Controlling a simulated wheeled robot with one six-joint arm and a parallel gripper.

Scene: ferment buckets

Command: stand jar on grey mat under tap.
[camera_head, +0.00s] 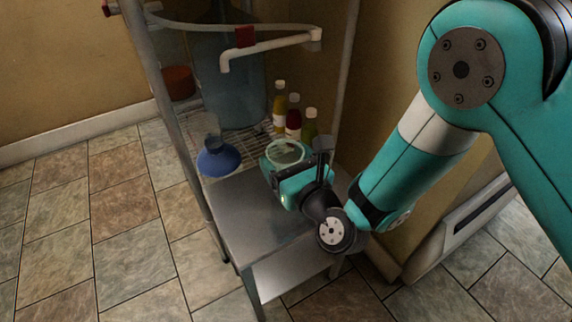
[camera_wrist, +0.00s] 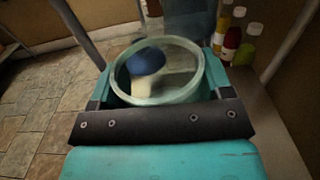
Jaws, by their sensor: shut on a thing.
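A clear, greenish glass jar (camera_head: 287,152) is held upright or nearly so in my gripper (camera_head: 290,174), over the back part of the steel stand. In the wrist view the round jar rim (camera_wrist: 117,76) sits between the two teal fingers of my gripper (camera_wrist: 158,86), which are shut on its sides. The white tap (camera_head: 225,60) hangs from a horizontal pipe, up and to the left of the jar. I cannot make out a grey mat. The jar's base is hidden by my gripper, so I cannot tell whether it touches the surface.
Bottles (camera_head: 293,118) with white caps stand behind right. A large blue-tinted container (camera_head: 232,90) is at the back on a wire rack. Metal posts flank the stand. The steel front top (camera_head: 245,222) is bare.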

